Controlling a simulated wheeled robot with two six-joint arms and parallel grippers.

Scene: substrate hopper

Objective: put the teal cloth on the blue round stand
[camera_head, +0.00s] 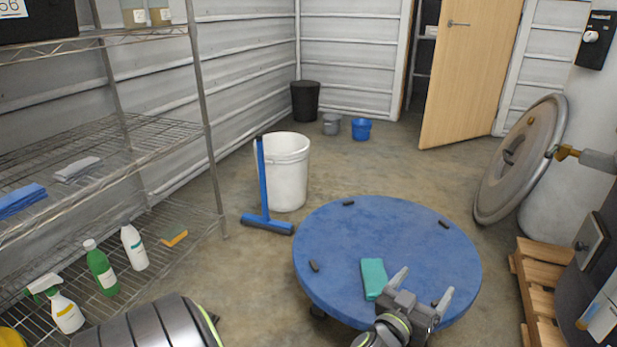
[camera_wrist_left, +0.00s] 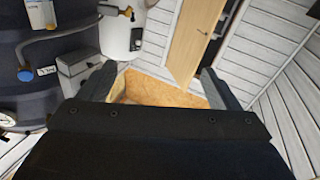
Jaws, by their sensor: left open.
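The teal cloth (camera_head: 373,277) lies folded on the front part of the blue round stand (camera_head: 385,228). My left gripper (camera_head: 427,279) is just right of the cloth in the head view, over the stand's front edge. Its two fingers are spread with nothing between them, and it does not hold the cloth. In the left wrist view the open fingers (camera_wrist_left: 160,76) show, but the cloth and the stand's top do not. My right gripper is in neither view.
The stand's top is otherwise bare except for small black pieces near its rim. A white bucket (camera_head: 288,172) and a blue squeegee (camera_head: 264,190) stand behind it at left. Wire shelves (camera_head: 130,135) with bottles line the left. A wooden pallet (camera_head: 535,290) is at right.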

